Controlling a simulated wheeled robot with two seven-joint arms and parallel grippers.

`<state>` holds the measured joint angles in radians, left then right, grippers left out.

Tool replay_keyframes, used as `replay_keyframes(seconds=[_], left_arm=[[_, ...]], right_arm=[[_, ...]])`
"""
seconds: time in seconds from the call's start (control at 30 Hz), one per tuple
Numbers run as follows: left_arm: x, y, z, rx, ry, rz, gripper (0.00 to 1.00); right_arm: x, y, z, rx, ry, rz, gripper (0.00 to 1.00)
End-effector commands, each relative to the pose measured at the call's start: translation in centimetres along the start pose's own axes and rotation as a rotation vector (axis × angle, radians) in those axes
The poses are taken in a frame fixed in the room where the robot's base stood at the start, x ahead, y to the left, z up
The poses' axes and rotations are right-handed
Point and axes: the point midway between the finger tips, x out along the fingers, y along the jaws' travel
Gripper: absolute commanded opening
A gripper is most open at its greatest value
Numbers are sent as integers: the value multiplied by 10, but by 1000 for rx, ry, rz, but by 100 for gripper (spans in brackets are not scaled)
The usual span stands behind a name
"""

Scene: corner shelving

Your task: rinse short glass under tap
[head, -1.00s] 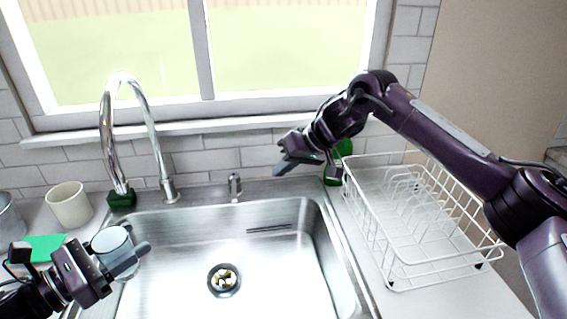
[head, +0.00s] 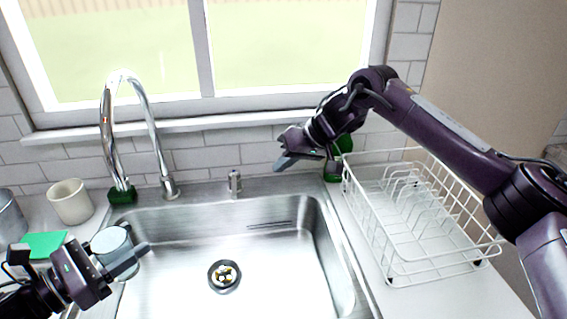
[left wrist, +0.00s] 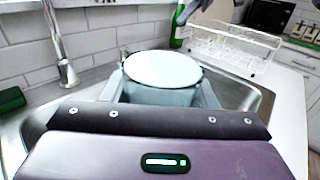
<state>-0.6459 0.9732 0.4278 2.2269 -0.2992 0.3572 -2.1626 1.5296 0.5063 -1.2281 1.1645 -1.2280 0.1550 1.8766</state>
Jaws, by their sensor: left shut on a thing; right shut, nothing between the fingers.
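The short glass (head: 110,240) is pale and bluish, and sits between the fingers of my left gripper (head: 128,258), at the left edge of the sink. In the left wrist view the glass (left wrist: 163,72) is upright between the two fingers, which are shut on it. The tap (head: 152,120) is a tall chrome arch behind the sink's left part; its end comes down behind the held glass. My right gripper (head: 284,160) is shut and empty above the back right rim of the sink.
The steel sink (head: 185,250) has a drain (head: 224,276) and open room inside. A white dish rack (head: 430,235) stands right. A cream cup (head: 70,202), a green sponge (head: 45,244) and a dark green block (head: 122,194) are left. A green bottle (head: 345,144) stands behind my right gripper.

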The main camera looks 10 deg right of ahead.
Motion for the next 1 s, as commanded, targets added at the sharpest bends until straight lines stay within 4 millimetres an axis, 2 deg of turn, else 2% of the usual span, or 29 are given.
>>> replay_keyframes(seconds=[0.47,1.0], left_arm=[[0,0,2,2,-3,0,21],[-21,-20,27,0,-3,0,21]], right_arm=[[-1,0,0,0,0,0,0],[-24,-14,-15,0,0,0,0]])
